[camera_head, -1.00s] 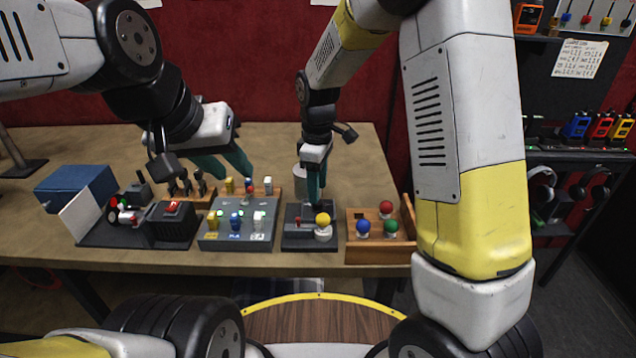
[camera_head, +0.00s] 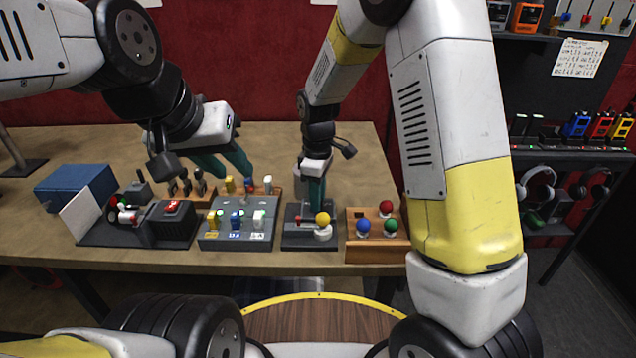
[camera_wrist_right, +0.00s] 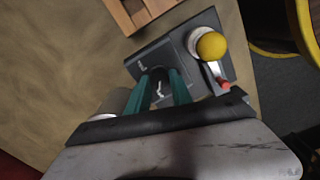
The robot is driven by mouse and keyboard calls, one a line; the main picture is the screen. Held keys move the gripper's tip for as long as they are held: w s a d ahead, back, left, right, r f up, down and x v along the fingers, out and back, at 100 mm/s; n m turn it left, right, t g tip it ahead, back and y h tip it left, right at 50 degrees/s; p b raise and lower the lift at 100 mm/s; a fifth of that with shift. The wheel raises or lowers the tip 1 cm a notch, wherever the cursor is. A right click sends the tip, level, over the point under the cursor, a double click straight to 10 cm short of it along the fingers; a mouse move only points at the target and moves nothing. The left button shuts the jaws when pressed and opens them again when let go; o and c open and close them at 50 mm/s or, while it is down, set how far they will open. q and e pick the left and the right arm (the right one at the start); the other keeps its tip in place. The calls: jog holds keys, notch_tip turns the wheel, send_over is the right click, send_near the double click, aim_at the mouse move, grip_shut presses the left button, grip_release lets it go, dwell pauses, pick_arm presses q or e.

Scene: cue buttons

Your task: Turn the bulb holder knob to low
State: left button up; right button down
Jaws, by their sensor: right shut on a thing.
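The bulb holder (camera_head: 294,240) is a dark grey box near the table's front edge. It carries a yellow bulb (camera_head: 323,218) in a white socket, and a red-tipped lever (camera_wrist_right: 222,84) beside the bulb. Its box also shows in the right wrist view (camera_wrist_right: 150,62). My right gripper (camera_head: 316,202) points down onto the holder's back part. In the right wrist view its teal fingers (camera_wrist_right: 160,92) are closed around the dark knob (camera_wrist_right: 160,78), which they partly hide, including its setting. My left gripper (camera_head: 232,172) hangs empty behind the grey box with coloured pegs, its fingers apart.
A grey box with coloured pegs (camera_head: 207,236) stands left of the holder. A wooden tray (camera_head: 375,252) with red, blue and green bulbs stands close on its right. A white cylinder (camera_wrist_right: 103,117) is beside my right gripper. The table's back is mostly clear.

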jog(key=shift+m, duration=0.3)
jog(key=m, duration=1.1)
jog(key=shift+w, duration=0.1)
dwell(0.4)
jog(key=c, duration=1.1)
grip_release()
jog(key=shift+c, duration=0.2)
notch_tip(320, 180, up, 8)
jog(key=shift+f, duration=0.1)
